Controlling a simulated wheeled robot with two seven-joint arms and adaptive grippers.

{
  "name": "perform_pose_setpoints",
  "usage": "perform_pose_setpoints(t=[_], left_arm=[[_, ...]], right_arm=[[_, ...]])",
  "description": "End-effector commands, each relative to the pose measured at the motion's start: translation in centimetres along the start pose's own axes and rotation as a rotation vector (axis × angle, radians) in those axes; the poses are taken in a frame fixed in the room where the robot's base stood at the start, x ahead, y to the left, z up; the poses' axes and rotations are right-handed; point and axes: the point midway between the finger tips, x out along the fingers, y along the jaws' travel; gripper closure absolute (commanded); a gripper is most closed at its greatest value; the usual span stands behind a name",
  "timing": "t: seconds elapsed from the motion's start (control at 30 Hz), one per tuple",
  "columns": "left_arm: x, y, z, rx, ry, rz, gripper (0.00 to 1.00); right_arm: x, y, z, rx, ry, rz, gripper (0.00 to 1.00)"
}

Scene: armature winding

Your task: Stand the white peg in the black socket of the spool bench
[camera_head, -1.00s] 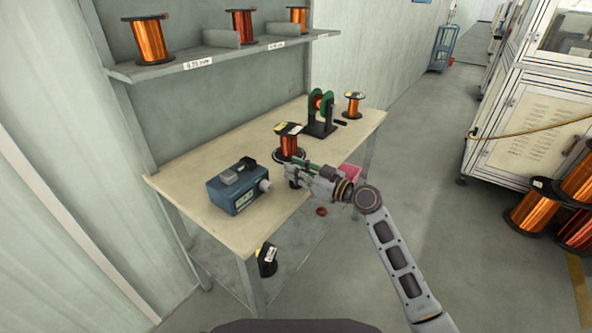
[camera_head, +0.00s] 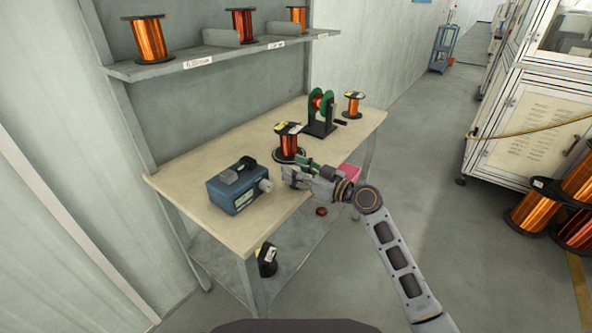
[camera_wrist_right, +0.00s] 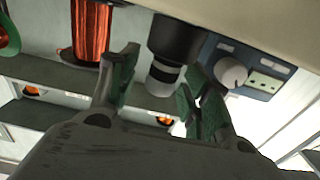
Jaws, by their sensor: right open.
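In the right wrist view, which looks upside down, the white peg (camera_wrist_right: 161,84) has a dark band and is lined up with the black socket (camera_wrist_right: 176,38). The peg appears to stand upright in the socket; how deep it sits I cannot tell. My right gripper (camera_wrist_right: 158,72) is open, with its green-padded fingers apart on either side of the peg. In the head view my right gripper (camera_head: 294,171) is over the bench (camera_head: 207,159) near its front edge, and it hides the peg and socket. My left gripper is not in view.
A blue instrument box (camera_head: 233,190) stands left of my right gripper. A copper wire spool (camera_head: 288,141) stands just behind it. A green-flanged winder (camera_head: 320,112) and another spool (camera_head: 353,105) are farther back. A pink bin (camera_head: 349,172) is to the right.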

Motion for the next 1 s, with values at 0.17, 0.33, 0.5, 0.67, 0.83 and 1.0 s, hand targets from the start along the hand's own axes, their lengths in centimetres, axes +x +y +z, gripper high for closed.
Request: perform_pose_setpoints(t=[0.17, 0.33, 0.5, 0.67, 0.83, 1.0], left_arm=[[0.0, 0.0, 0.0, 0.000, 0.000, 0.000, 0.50], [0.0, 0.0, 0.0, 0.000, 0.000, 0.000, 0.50], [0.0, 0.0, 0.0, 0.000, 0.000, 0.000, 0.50], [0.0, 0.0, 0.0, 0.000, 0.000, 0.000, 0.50], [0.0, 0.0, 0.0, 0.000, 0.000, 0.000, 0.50], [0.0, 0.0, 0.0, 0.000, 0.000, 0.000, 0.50]], right_arm=[[-0.1, 0.0, 0.0, 0.000, 0.000, 0.000, 0.52], [-0.6, 0.0, 0.1, 0.000, -0.001, 0.001, 0.52], [-1.9, 0.0, 0.1, 0.000, -0.002, 0.000, 0.52], [-3.8, 0.1, 0.2, 0.000, -0.003, 0.002, 0.52], [-6.0, 0.0, 0.1, -0.001, -0.002, 0.001, 0.52], [-8.1, 0.0, 0.1, 0.001, -0.001, 0.001, 0.52]])
